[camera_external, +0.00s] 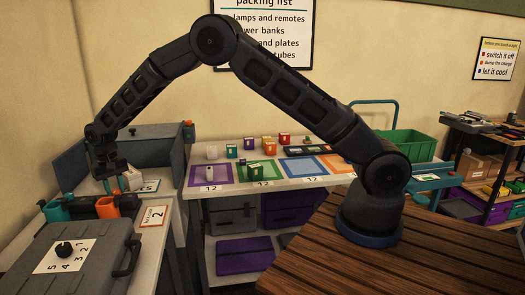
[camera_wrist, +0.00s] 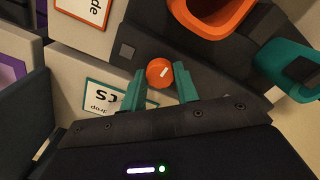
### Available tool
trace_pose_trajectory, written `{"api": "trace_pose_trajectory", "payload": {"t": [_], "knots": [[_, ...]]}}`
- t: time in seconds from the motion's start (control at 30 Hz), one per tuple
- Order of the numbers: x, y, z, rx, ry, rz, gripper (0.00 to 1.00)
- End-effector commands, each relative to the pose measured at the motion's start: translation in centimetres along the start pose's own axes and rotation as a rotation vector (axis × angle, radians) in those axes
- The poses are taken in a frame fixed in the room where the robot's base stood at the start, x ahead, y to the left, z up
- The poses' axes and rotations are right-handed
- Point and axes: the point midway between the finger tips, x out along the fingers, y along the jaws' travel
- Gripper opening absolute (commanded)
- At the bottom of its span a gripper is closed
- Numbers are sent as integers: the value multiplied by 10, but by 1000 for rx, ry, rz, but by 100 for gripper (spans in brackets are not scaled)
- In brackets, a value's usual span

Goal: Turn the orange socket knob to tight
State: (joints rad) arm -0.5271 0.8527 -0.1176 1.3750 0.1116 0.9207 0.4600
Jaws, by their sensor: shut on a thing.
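The round orange knob (camera_wrist: 159,73) shows in the wrist view, set on a dark surface, with a short white mark across its face slanting up to the right. My gripper (camera_wrist: 160,88) has one teal finger on each side of the knob and is shut on it. In the external view my gripper (camera_external: 112,183) points down at the left, behind the orange and teal holders. There the knob is hidden or too small to make out. I see no "tight" label beside the knob.
An orange holder (camera_wrist: 207,18) and a teal holder (camera_wrist: 290,68) stand close to my gripper. A grey case (camera_external: 85,255) with a black dial is in front. A teal-framed card (camera_wrist: 103,106) lies on the pale bench. A shelf with coloured squares (camera_external: 212,173) stands to the right.

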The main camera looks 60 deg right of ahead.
Motion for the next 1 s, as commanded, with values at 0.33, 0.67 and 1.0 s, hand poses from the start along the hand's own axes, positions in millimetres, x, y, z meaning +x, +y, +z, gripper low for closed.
{"api": "trace_pose_trajectory", "payload": {"t": [0.33, 0.67, 1.0], "knots": [[-1, -1, -1, 260, 3, -1, 8], [-2, 0, -1, 384, 3, -2, 8], [-2, 0, -1, 407, 3, -2, 8]]}}
